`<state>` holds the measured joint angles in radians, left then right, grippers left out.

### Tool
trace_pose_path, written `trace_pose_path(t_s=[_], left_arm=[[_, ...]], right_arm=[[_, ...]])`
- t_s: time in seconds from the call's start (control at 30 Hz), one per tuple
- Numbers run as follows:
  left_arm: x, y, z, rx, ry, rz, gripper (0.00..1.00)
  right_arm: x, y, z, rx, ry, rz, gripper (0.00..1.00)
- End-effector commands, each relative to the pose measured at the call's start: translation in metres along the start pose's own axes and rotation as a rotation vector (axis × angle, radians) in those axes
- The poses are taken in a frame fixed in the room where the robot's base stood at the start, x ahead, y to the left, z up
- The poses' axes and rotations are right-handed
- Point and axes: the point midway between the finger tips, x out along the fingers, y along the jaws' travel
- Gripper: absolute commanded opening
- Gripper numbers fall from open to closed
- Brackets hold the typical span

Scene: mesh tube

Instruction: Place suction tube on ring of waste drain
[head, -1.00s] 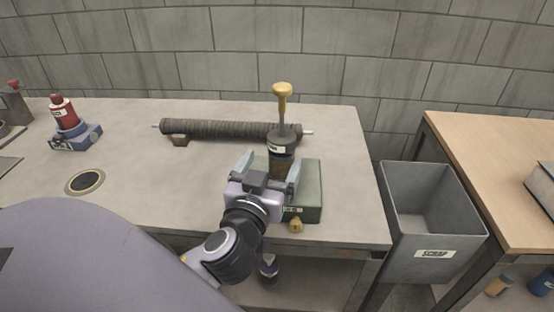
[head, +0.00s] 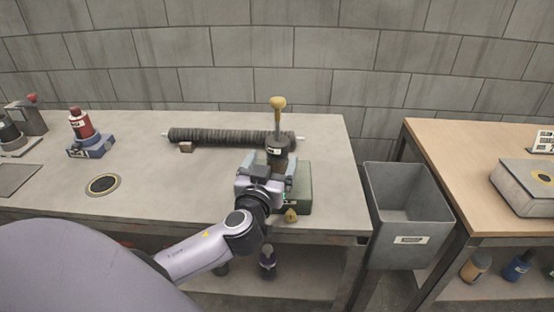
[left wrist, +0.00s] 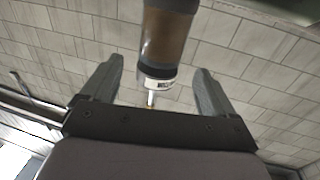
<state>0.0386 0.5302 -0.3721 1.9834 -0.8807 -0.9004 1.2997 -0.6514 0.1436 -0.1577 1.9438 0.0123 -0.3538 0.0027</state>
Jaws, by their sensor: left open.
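The suction tube (head: 277,149), as I take it, is an upright cylinder with a dark labelled collar, a brown body and a yellow-knobbed rod. It stands at the green block (head: 301,190); its lower end is hidden behind my gripper. In the left wrist view the brown tube (left wrist: 165,40) shows between the two fingers. My left gripper (head: 266,170) is open, its fingers on either side of the tube with visible gaps in the wrist view. The waste drain (head: 103,185) is a dark round opening with a pale ring, set in the bench at left, uncovered. My right gripper is not in view.
A long dark mesh roller (head: 230,138) lies behind the tube. A red bottle on a blue base (head: 88,135) stands behind the drain. A grey scrap bin (head: 408,215) and a wooden table (head: 470,160) are at right. The bench between drain and green block is clear.

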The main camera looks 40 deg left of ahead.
Motion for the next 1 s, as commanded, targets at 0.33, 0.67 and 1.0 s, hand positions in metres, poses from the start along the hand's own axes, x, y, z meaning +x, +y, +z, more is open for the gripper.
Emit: trace_pose_path(t_s=[0.33, 0.67, 1.0], left_arm=[[0.029, 0.000, 0.001, 0.004, 0.002, -0.002, 0.88], [0.061, 0.001, 0.005, 0.001, 0.000, -0.001, 0.88], [0.064, 0.001, 0.006, 0.001, -0.001, 0.000, 0.79]], right_arm=[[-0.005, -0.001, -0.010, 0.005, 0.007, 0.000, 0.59], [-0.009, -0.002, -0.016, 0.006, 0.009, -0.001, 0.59], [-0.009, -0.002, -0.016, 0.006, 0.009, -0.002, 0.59]])
